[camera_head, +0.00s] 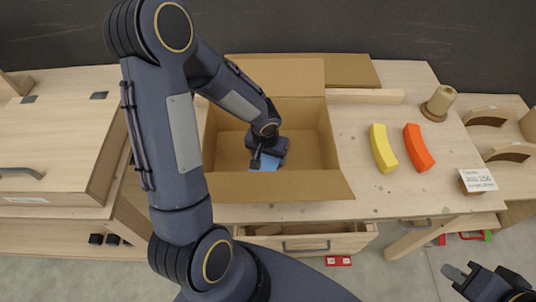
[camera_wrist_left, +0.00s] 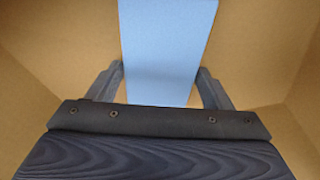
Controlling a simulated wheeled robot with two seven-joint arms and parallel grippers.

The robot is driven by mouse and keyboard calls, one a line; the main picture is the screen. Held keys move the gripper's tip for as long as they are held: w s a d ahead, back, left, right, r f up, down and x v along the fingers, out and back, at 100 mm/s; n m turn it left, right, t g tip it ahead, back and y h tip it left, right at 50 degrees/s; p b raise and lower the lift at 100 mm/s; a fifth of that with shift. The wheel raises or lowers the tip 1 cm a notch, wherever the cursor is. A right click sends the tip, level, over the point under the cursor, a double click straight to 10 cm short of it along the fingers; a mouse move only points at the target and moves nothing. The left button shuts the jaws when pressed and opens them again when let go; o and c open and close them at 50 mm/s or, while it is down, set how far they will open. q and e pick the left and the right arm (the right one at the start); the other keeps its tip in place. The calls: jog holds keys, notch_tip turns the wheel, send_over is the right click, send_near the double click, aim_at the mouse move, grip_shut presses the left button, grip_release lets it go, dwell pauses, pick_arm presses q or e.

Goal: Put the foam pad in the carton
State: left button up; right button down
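The foam pad (camera_wrist_left: 168,50) is a flat light blue block. In the head view the foam pad (camera_head: 263,163) shows low inside the open cardboard carton (camera_head: 322,150), partly hidden by my left gripper (camera_head: 262,160). My left gripper reaches down into the carton. In the left wrist view my left gripper (camera_wrist_left: 161,72) has a finger against each long edge of the pad, with no clear gap. Whether the pad touches the carton floor cannot be told. My right gripper (camera_head: 458,267) is empty at the bottom right corner, its fingers apart, away from the carton.
A yellow curved block (camera_head: 383,148) and an orange one (camera_head: 418,148) lie right of the carton. A wooden spool (camera_head: 439,103) and a labelled block (camera_head: 476,180) stand farther right. A drawer (camera_head: 310,242) is open below. The carton's flaps (camera_head: 290,187) are folded outward.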

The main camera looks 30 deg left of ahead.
aim_at(266, 162)
pick_arm(q)
jog(key=shift+o, duration=1.4)
jog(key=shift+r, duration=0.15)
jog(key=shift+r, duration=0.3)
notch_tip(266, 162, up, 11)
jog(key=s+p, duration=0.2)
jog(key=s+d+r+t+h, duration=0.1)
jog(key=s+r, duration=0.2)
jog(key=s, duration=0.2)
jog(key=s+d+r+t+h, duration=0.1)
jog(key=s+d+r, duration=0.1)
jog(key=s+r, duration=0.2)
jog(key=s+d+r+t+h, duration=0.1)
jog(key=s+r+h, duration=0.1)
jog(key=s, duration=0.4)
jog(key=shift+d+r+t, duration=0.3)
jog(key=shift+r+t, duration=0.1)
jog(key=shift+r, duration=0.4)
